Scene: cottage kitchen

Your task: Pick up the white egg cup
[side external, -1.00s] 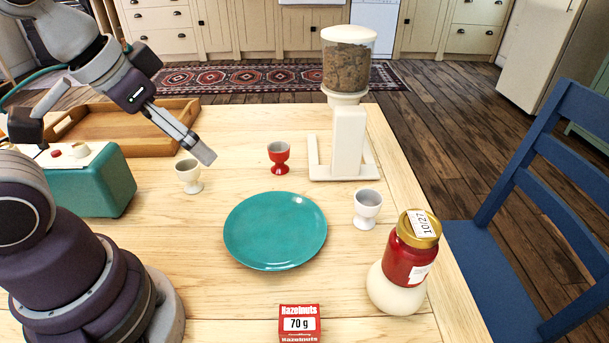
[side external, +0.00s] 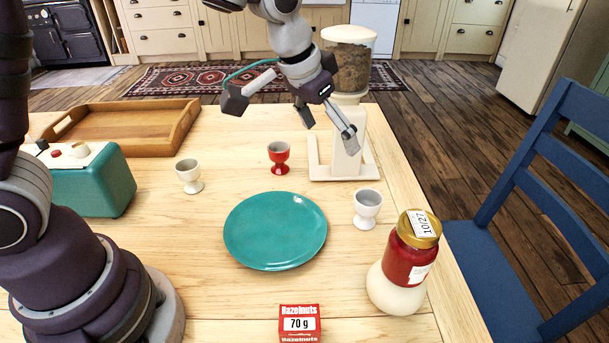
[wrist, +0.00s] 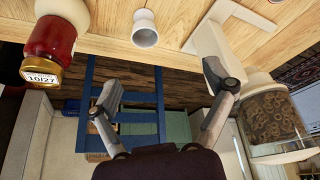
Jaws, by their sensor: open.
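The white egg cup (side external: 367,208) stands upright on the table, to the right of the teal plate (side external: 275,230). In the wrist view this white egg cup (wrist: 145,30) is at the top, near the middle. My gripper (side external: 328,129) is open and empty, in the air above the far side of the table. It is behind and above the white egg cup, apart from it, close to the white dispenser stand. In the wrist view my gripper's (wrist: 165,85) fingers are spread wide with nothing between them.
A cream egg cup (side external: 189,176) and a red egg cup (side external: 280,158) stand further left. The dispenser's stand (side external: 347,150) rises behind the white cup, and a red-labelled jar (side external: 410,255) stands in front of it. A hazelnut box (side external: 300,323) is at the front.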

